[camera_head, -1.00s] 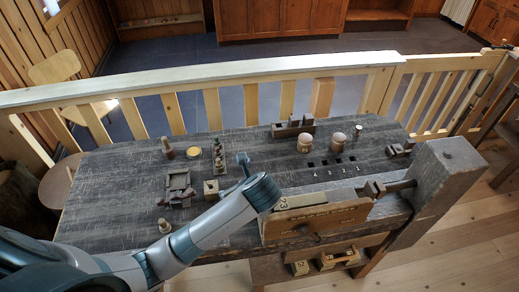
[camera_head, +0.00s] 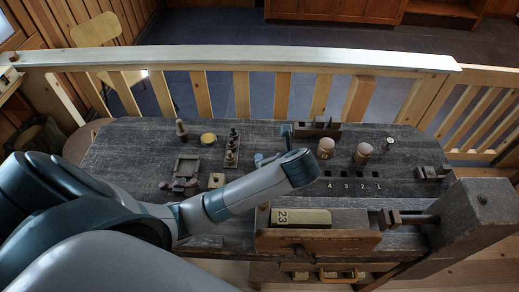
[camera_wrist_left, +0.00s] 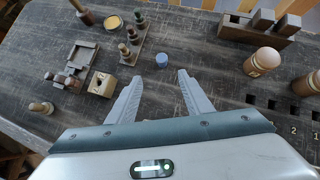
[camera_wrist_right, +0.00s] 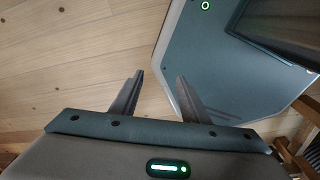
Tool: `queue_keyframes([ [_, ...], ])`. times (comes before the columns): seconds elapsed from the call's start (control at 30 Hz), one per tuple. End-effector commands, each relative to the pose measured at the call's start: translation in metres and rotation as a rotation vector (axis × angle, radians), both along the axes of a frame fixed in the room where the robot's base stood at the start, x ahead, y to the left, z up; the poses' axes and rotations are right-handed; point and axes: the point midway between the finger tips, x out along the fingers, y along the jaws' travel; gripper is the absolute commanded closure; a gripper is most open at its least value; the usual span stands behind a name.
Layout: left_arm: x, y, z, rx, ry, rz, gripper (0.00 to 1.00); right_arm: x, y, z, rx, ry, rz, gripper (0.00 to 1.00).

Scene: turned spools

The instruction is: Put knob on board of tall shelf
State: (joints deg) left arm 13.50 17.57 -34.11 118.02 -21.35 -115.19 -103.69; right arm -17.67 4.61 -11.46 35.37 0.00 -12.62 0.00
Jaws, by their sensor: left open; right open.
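I cannot tell which piece is the knob. Two round-topped turned wooden pieces, one (camera_head: 326,148) on the left and one (camera_head: 363,153) on the right, stand upright on the dark workbench. They also show at the right of the left wrist view, as a left piece (camera_wrist_left: 262,62) and a right piece (camera_wrist_left: 304,84). A small blue cylinder (camera_wrist_left: 162,60) lies just beyond my left gripper (camera_wrist_left: 160,76), which is open, empty and above the bench. My right gripper (camera_wrist_right: 160,78) is open and empty over the wooden floor. No tall shelf can be made out for certain.
A board with small pegs (camera_head: 232,148), a yellow-lidded tin (camera_head: 208,139), a turned peg (camera_head: 181,129) and a small frame (camera_head: 186,166) stand on the left. Numbered square holes (camera_head: 346,174) lie right of centre. A vise (camera_head: 320,240) fills the front; a railing (camera_head: 240,58) runs behind.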

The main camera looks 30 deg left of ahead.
Motion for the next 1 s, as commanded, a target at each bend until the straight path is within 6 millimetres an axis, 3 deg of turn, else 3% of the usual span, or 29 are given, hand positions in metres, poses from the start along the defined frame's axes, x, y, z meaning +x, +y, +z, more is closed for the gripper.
queue_keyframes([
  [0.4, 0.011, 0.016, -0.025, 0.004, 0.0, 0.001, 0.54, 0.013, 0.005, -0.026, 0.005, -0.015, -0.001, 0.58],
  [0.8, 0.038, 0.054, -0.073, 0.001, 0.004, 0.002, 0.54, 0.011, -0.001, -0.006, 0.0, -0.012, 0.001, 0.58],
  [1.0, 0.047, 0.063, -0.089, 0.0, 0.001, 0.001, 0.54, 0.009, -0.004, -0.002, -0.003, -0.011, 0.002, 0.58],
])
